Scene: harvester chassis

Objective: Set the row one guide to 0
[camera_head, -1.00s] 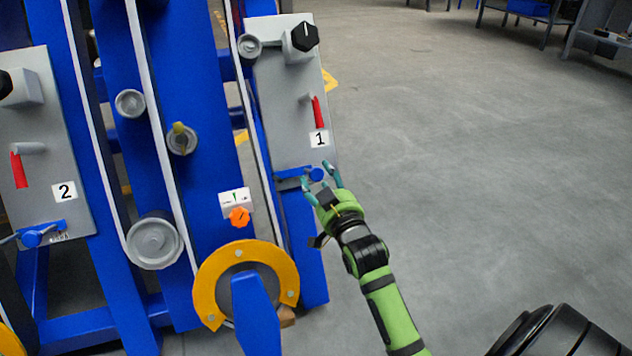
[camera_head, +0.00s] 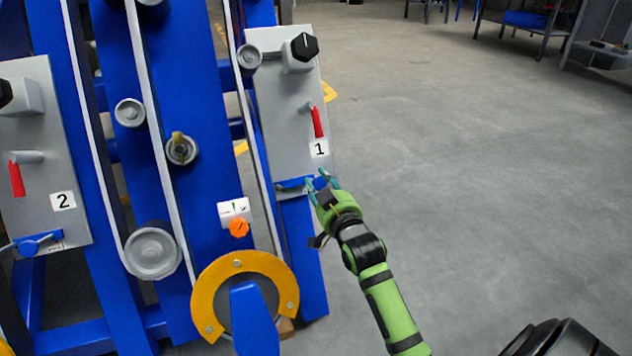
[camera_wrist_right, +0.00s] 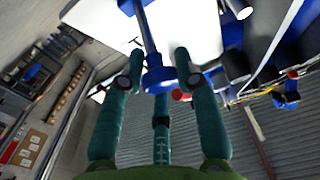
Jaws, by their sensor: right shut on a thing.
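The row one guide is a blue lever (camera_head: 292,184) with a round knob, low on the grey panel marked 1 (camera_head: 285,115). My right gripper (camera_head: 319,182), with teal fingers, is shut on the lever's knob end at the panel's lower right edge. In the right wrist view the blue knob (camera_wrist_right: 159,80) sits between the fingers, with its shaft running up to the white-looking panel. The fingers hide most of the knob in the head view, and I cannot read a scale for this guide. My left gripper is not in view.
Panel 1 also has a black knob (camera_head: 304,46) and a red lever (camera_head: 317,121). A panel marked 2 (camera_head: 35,120) with its own blue guide (camera_head: 38,244) stands at left. A yellow ring (camera_head: 208,290) and an orange knob (camera_head: 238,227) sit lower.

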